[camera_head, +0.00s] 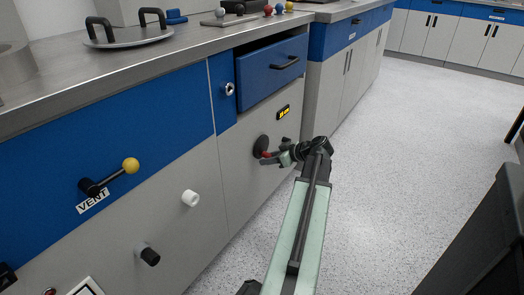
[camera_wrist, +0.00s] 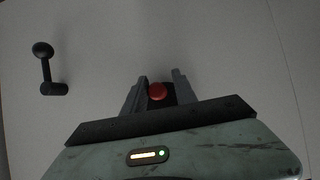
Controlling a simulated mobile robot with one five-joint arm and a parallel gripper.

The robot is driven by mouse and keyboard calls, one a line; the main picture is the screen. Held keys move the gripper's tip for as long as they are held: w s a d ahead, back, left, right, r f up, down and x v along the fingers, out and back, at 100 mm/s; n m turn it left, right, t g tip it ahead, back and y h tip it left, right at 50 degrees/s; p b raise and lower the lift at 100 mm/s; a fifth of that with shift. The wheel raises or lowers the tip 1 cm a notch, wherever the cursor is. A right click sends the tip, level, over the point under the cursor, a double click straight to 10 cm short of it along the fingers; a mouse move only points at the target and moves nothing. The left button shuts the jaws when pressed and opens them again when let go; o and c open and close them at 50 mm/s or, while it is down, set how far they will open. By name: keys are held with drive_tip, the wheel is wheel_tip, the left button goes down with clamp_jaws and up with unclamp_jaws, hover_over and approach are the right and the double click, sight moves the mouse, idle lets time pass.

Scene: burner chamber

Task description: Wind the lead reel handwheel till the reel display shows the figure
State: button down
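The reel handwheel (camera_head: 262,146) is a dark round disc on the grey cabinet front with a red knob (camera_head: 266,154) near its lower edge. My gripper (camera_head: 271,159) is at that knob, reaching in from the right. In the wrist view, the red knob (camera_wrist: 157,91) lies between the two grey fingers, which stand apart with a small gap on its right. The gripper looks open around it; the rest of the disc is mostly hidden there. The display (camera_head: 284,112) is a small black panel with yellow characters above the handwheel, too small to read.
A black crank (camera_wrist: 46,68) stands left of my gripper in the wrist view. A blue drawer (camera_head: 272,75) juts out above the display. Left on the front are a yellow-knobbed VENT lever (camera_head: 112,177), a white knob (camera_head: 190,198) and a black knob (camera_head: 148,255). Open floor lies to the right.

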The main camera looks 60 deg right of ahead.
drive_tip(key=shift+w+d+r, duration=0.2)
drive_tip(key=shift+r, duration=0.1)
drive_tip(key=n+h, duration=0.1)
drive_tip(key=d+n+h, duration=0.1)
drive_tip(key=shift+h+b, duration=0.3)
drive_tip(key=n+h, duration=0.1)
drive_tip(key=d+r+n+h+b, duration=0.1)
drive_tip(key=n+t+h+b, duration=0.1)
drive_tip(key=shift+w+d+r+n, duration=0.1)
drive_tip(key=shift+d+r+n, duration=0.05)
drive_tip(key=shift+d+n, duration=0.15)
drive_tip(key=c, duration=1)
unclamp_jaws()
drive_tip(key=shift+a, duration=0.1)
